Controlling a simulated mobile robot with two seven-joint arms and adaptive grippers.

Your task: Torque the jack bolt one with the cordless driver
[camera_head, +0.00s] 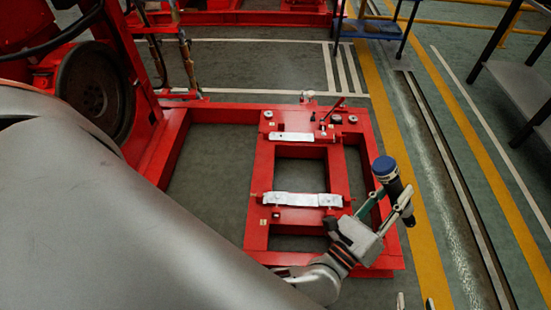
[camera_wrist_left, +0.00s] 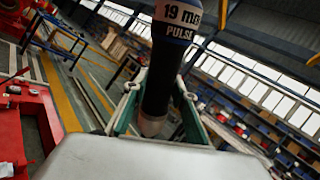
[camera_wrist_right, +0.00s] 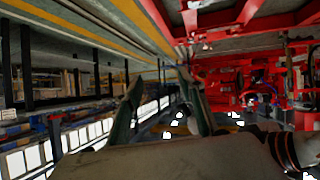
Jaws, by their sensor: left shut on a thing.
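The cordless driver (camera_head: 395,187) has a blue cap and a black body. It shows close up in the left wrist view (camera_wrist_left: 162,75), labelled "19 mm PULSE", with a pale nose. My left gripper (camera_head: 392,199) is shut around its body, right of the red base frame (camera_head: 256,170). The driver is tilted in the head view. My right gripper (camera_wrist_right: 163,100) has its fingers apart with nothing between them; only its fingertips (camera_head: 414,302) show at the head view's bottom edge. Small fittings sit on the frame, but I cannot tell which is jack bolt one.
Two pale plates (camera_head: 291,137) (camera_head: 302,199) lie across the frame, with a small upright lever (camera_head: 333,108) near its far end. A red machine with a dark wheel (camera_head: 96,85) stands at left. A grey table (camera_head: 515,88) is at right. The striped floor between is clear.

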